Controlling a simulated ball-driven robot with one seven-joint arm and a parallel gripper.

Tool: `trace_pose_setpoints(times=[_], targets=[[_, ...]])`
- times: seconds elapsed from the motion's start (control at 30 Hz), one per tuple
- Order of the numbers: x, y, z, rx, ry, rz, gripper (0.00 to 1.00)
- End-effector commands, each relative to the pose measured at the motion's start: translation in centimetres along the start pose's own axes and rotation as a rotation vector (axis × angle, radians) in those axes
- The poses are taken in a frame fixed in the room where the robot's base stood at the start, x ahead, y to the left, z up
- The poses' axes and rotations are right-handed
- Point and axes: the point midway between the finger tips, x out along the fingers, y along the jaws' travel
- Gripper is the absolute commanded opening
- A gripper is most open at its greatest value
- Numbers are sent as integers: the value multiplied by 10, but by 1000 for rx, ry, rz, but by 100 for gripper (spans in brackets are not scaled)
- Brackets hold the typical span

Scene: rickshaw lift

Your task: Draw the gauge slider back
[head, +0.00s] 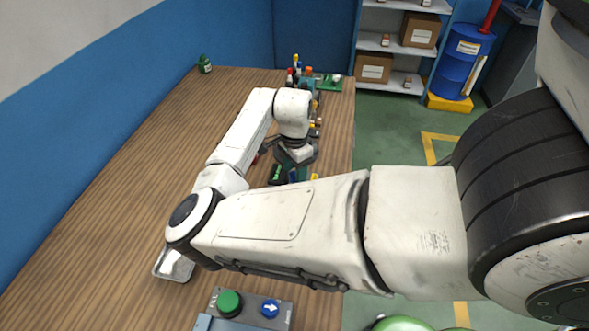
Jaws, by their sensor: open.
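My gripper (293,155) is at the far end of my arm, over the right part of the wooden bench (110,190). It points down and its jaws are open; the fingertips are small and partly hidden by my own arm. Just below it are a small dark green piece (277,174), a blue piece (293,175) and a yellow piece (315,177). I cannot tell which of these, if any, is the gauge slider. Contact between the gripper and these pieces cannot be made out.
A control box with a green button (229,302) and a blue arrow button (270,308) is at the near edge. Several small coloured items (308,78) stand at the bench's far end. A green bottle (205,64) is far left. The bench's left side is clear.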

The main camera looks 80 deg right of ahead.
Motion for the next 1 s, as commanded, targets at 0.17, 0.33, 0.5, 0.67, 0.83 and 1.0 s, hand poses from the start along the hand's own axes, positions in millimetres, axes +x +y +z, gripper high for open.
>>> trace_pose_setpoints(times=[0.17, 0.33, 0.5, 0.67, 0.83, 1.0], targets=[[8, 0, 0, 0, 0, -1, 54], [8, 0, 0, 0, 0, -1, 54], [8, 0, 0, 0, 0, -1, 43], [8, 0, 0, 0, 0, -1, 27], [7, 0, 0, 0, 0, -1, 11], [7, 0, 0, 0, 0, -1, 0]])
